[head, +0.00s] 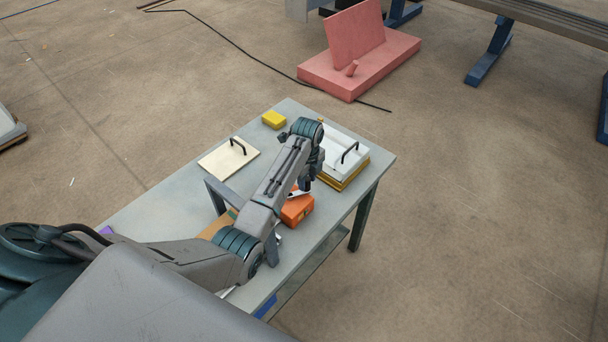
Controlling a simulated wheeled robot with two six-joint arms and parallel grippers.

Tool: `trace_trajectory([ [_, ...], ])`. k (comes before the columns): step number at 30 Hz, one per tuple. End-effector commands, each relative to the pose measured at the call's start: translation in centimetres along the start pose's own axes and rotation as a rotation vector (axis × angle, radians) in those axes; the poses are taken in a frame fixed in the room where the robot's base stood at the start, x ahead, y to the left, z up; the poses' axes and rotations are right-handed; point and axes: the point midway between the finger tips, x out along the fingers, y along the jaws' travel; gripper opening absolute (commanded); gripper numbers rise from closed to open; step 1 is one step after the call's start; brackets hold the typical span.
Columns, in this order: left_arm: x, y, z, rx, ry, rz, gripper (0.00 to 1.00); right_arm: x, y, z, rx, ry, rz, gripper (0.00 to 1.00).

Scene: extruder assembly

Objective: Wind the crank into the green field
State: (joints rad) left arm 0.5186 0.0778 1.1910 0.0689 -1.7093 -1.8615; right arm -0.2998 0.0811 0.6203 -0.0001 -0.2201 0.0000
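My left arm reaches in from the left, over the table. Its gripper (306,184) points down just above an orange block (298,209) near the table's right side. The fingers are small and partly hidden by my wrist, so I cannot tell whether they are open or shut. A small white part shows by the fingertips on top of the orange block; I cannot tell if it is the crank or if the gripper touches it. No green field can be made out clearly; my forearm covers part of this area. My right gripper is not in view.
On the grey table (165,196) are a cream board with a black handle (228,160), a white lidded box with a black handle (340,152) and a yellow block (274,119). A pink stand (358,66) is on the floor beyond.

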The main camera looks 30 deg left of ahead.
Motion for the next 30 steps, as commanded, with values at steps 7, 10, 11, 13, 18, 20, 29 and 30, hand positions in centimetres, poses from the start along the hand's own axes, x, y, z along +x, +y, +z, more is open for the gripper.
trace_trajectory([
  [7, -0.1, 0.0, 0.1, -0.001, -0.002, -0.001, 0.45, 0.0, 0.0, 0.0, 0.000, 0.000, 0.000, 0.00],
  [10, -0.2, -0.1, 0.1, -0.001, -0.002, -0.001, 0.45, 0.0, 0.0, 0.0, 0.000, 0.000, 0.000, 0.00],
  [11, -0.4, -0.1, 0.2, -0.001, -0.002, -0.002, 0.45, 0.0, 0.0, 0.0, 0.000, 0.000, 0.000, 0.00],
  [13, -1.0, -0.1, 0.2, -0.001, -0.002, -0.001, 0.45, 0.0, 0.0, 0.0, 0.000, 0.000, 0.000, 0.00],
  [18, -2.7, -0.1, 0.2, -0.001, -0.003, -0.003, 0.45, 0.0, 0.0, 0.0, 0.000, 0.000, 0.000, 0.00],
  [20, -3.3, -0.1, 0.2, -0.001, -0.003, -0.003, 0.45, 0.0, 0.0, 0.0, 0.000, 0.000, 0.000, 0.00],
  [29, -5.9, -0.1, 0.2, -0.001, -0.002, -0.002, 0.45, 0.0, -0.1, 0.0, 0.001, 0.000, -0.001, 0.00],
  [30, -6.0, -0.1, 0.2, -0.001, -0.002, -0.001, 0.45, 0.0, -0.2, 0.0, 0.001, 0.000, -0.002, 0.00],
])
